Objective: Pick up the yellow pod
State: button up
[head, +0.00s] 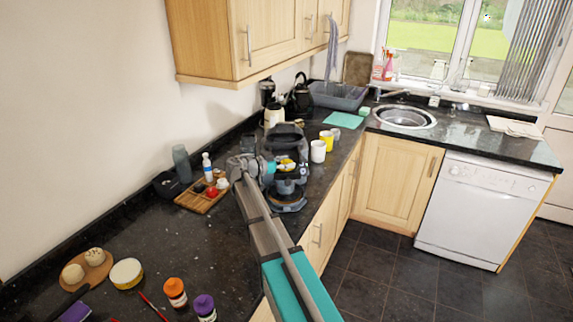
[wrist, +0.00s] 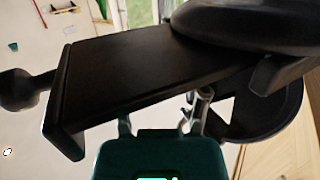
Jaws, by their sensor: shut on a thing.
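A small yellow thing, which looks like the yellow pod (head: 286,164), shows at the front of the dark coffee machine (head: 287,138), below its upper part. My gripper (head: 279,167) reaches in there and is shut on it. Its exact hold is too small to see. In the wrist view, the machine's black body (wrist: 150,75) covers most of the picture and hides the pod and the fingertips. Only parts of my grey fingers show past its lower edge.
A wooden tray (head: 186,201) with red, white and dark items lies left of the machine, beside a small white bottle (head: 207,167). White (head: 318,151) and yellow (head: 327,138) mugs stand to its right.

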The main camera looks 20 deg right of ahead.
jog(key=shift+r, duration=0.2)
notch_tip(320, 180, up, 2)
jog(key=shift+r+p, duration=0.1)
jog(key=shift+p, duration=1.15)
jog(key=s+r+p, duration=1)
jog(key=s, duration=0.4)
jog(key=shift+r, duration=0.2)
jog(key=shift+d, duration=0.1)
notch_tip(320, 180, down, 8)
jog(key=b, duration=0.7)
jog(key=shift+b, duration=0.3)
